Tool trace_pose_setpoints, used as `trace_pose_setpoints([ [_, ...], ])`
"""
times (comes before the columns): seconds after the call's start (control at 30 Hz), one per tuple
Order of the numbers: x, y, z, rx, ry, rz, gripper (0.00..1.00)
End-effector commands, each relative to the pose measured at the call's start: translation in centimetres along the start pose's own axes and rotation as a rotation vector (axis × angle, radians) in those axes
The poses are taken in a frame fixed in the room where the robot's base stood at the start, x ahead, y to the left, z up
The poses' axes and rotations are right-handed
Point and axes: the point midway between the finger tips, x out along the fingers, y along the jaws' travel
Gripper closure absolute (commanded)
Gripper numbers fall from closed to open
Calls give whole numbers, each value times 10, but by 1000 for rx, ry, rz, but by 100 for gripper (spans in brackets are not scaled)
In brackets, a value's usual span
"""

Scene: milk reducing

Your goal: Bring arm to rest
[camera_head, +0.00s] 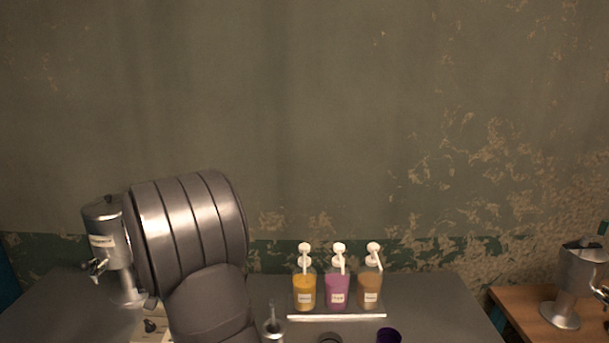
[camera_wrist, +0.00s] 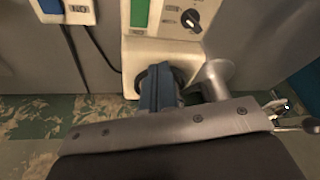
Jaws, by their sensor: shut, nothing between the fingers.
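My arm (camera_head: 195,240) is a thick grey segmented link rising at the left of the head view. It hides my gripper there. In the wrist view my gripper's dark bluish fingertips (camera_wrist: 160,84) appear together, with nothing seen between them. They overlap a white device (camera_wrist: 130,50) with a green panel and a black knob. I cannot tell whether they touch it. A dark body with a bolted metal bar fills the bottom of that view.
A metal dispenser (camera_head: 104,240) with a tap stands left of my arm. Three pump bottles, yellow (camera_head: 304,293), purple (camera_head: 337,292) and brown (camera_head: 369,291), stand on a tray (camera_head: 335,317). A purple cup (camera_head: 388,336) is in front. Another metal dispenser (camera_head: 578,275) stands on a wooden table (camera_head: 525,308).

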Motion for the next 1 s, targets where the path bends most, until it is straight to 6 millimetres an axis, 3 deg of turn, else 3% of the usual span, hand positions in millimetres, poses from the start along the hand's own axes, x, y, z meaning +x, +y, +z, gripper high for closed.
trace_pose_setpoints([
  [0.2, 22, 6, -4, -117, 43, -27, 100],
  [0.63, 3, 5, 9, -101, -173, 5, 100],
  [1.0, -4, 5, 13, -97, -237, 17, 100],
])
